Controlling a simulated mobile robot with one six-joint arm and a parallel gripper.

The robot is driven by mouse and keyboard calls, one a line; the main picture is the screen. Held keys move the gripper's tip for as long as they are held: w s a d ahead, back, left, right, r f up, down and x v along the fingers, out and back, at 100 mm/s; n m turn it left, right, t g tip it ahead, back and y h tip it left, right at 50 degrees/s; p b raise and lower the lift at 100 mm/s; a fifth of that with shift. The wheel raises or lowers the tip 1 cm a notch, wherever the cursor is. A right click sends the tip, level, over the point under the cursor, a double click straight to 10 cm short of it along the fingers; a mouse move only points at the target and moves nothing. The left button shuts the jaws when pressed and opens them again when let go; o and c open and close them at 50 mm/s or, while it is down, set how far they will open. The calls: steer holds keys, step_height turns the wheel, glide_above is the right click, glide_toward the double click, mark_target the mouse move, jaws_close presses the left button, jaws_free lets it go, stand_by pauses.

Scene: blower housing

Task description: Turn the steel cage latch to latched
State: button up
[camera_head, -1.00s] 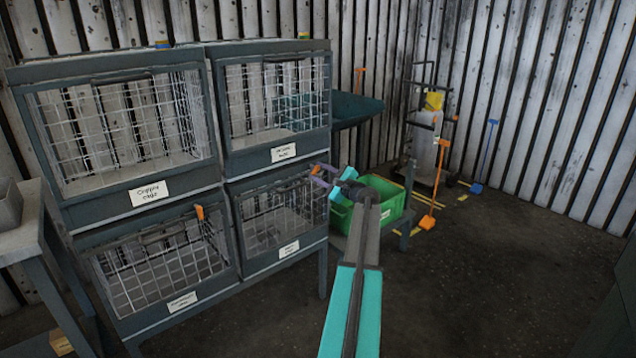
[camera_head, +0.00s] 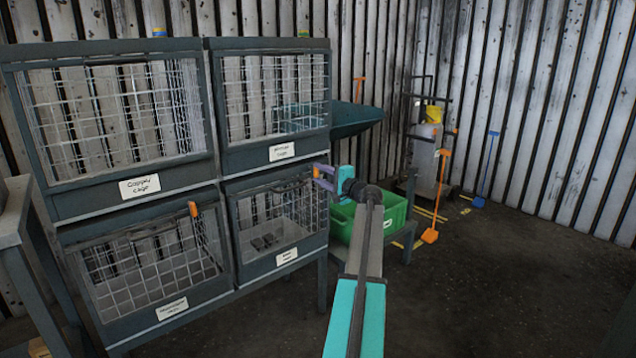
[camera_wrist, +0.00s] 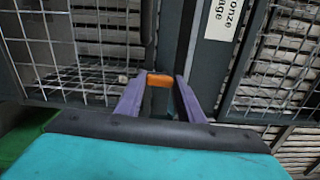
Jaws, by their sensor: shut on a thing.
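The lower right cage (camera_head: 252,262) has a grey frame and a wire mesh front. Its label (camera_head: 287,256) is too blurred to read in the head view. An orange latch handle (camera_wrist: 160,80) shows between the purple fingers of my gripper (camera_wrist: 161,92) in the wrist view, in front of the grey frame. In the head view my gripper (camera_head: 322,177) is at the upper right corner of that cage, with a bit of orange at its fingertips. My gripper is shut on the latch handle. The fingers hide part of the latch, so I cannot tell its exact angle.
The bronze cage (camera_head: 270,158) is directly above, and the copper cage (camera_head: 135,192) is at upper left. The lower left cage (camera_head: 120,327) has an orange latch (camera_head: 193,209) pointing up. A green crate (camera_head: 395,214) stands just behind my gripper.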

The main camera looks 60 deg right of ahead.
steer(key=shift+w+a+n, duration=0.15)
steer(key=shift+w+n, duration=0.05)
steer(key=shift+n, duration=0.2)
steer(key=o, duration=1.1)
steer(key=shift+c, duration=0.2)
steer(key=shift+s, duration=0.1)
steer(key=p+v, duration=0.2)
steer(key=v, duration=1.1)
steer(key=shift+s, duration=0.4)
steer(key=shift+w+a, duration=0.1)
steer(key=shift+w, duration=0.05)
